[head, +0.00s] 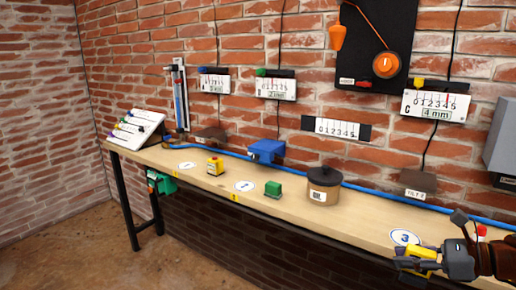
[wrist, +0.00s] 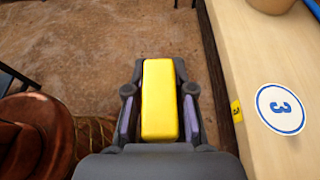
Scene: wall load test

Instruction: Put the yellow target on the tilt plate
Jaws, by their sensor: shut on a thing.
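My gripper (wrist: 160,105) is shut on a yellow block (wrist: 158,95), which I take to be the yellow target. In the wrist view the block lies lengthwise between the fingers, above the floor, just left of the bench edge. In the head view the gripper (head: 432,262) and the block (head: 418,256) are at the lower right, near the bench's front edge by the white disc marked 3 (head: 405,237). A dark brown piece labelled TILT (head: 417,183) is against the wall behind, with a wire running up to a gauge. Whether it is the tilt plate is unclear.
The wooden bench (head: 340,220) runs along the brick wall. On it stand a brown lidded pot (head: 323,188), a green block (head: 273,189), another yellow block (head: 215,166) and a blue box (head: 266,151). A blue hose (head: 385,196) lies along the back.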

